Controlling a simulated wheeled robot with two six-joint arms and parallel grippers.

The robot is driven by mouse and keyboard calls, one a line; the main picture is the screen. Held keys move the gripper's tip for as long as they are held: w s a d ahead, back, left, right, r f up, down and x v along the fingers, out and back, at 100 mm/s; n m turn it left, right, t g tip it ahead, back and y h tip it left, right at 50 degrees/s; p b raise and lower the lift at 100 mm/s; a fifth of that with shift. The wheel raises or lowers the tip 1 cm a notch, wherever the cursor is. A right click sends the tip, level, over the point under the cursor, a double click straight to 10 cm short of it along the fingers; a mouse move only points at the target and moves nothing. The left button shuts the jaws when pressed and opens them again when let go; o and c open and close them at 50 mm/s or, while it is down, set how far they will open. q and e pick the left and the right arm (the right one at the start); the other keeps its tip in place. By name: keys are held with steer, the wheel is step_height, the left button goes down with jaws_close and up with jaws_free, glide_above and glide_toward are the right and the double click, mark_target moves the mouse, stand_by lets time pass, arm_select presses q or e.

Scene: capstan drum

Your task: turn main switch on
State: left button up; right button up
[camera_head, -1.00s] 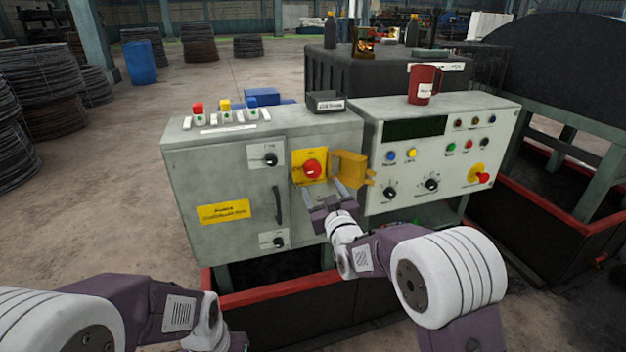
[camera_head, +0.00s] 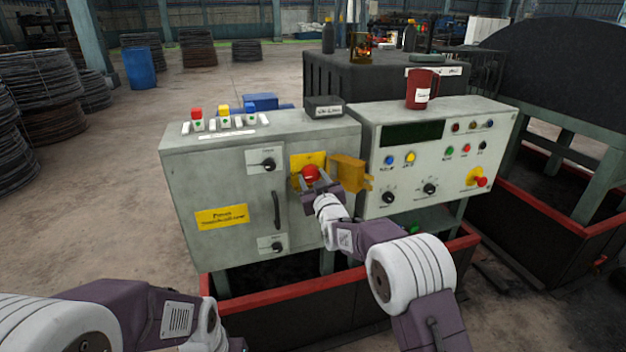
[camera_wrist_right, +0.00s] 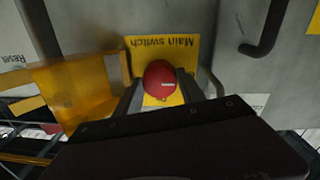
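The main switch is a round red knob (camera_head: 310,173) on a yellow plate on the grey cabinet front. In the right wrist view the knob (camera_wrist_right: 160,78) shows with a small pale mark, below an upside-down "Main switch" label (camera_wrist_right: 162,45). An orange-yellow see-through cover (camera_head: 350,173) stands swung out to the right of the plate. My right gripper (camera_head: 314,182) is at the knob; in the wrist view its fingers (camera_wrist_right: 160,92) stand either side of the knob, apparently with narrow gaps. The head view hides their contact. My left gripper is out of view; only its arm shows.
A black door handle (camera_head: 277,210) and two black rotary knobs are left of the plate. The second control panel (camera_head: 415,130) with buttons stands to the right, a red mug (camera_head: 421,88) on top. A small dark tray (camera_head: 323,107) sits on the cabinet.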

steer(key=c, duration=0.6)
steer(key=shift+m, duration=0.3)
steer(key=m+b, duration=0.1)
steer(key=m, duration=0.3)
steer(key=shift+b, duration=0.35)
steer(key=m+b, duration=0.1)
steer(key=m, duration=0.4)
steer(key=shift+m+g, duration=0.3)
steer(key=m, duration=0.3)
steer(key=shift+r+y, duration=0.15)
steer(key=shift+y, duration=0.15)
steer(key=shift+m+p, duration=0.6)
steer(key=shift+m, duration=1.5)
